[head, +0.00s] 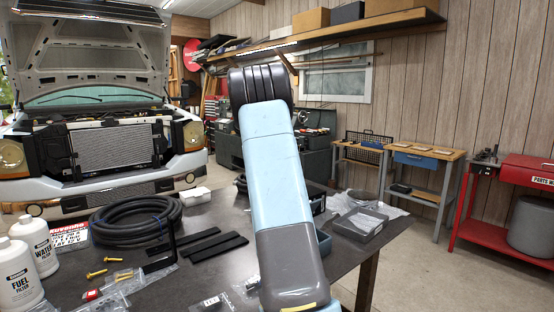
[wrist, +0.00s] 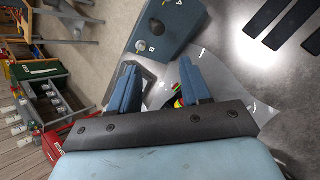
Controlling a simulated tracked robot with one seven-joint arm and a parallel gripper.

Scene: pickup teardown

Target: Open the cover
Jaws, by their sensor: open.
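My gripper (wrist: 157,78) is open, with its two blue fingers apart and nothing held between them. In the wrist view a blue-grey box or panel (wrist: 185,38), with a round grey spot and small letter marks, lies just beyond the fingertips, apart from them. I cannot tell whether this is the cover, or where its lid edge runs. A small red, yellow and green item (wrist: 178,101) shows between the fingers, partly hidden. In the head view my arm hides my gripper and part of a blue-grey container (head: 323,243) on the table.
A pickup with raised hood (head: 85,50) stands behind at left.

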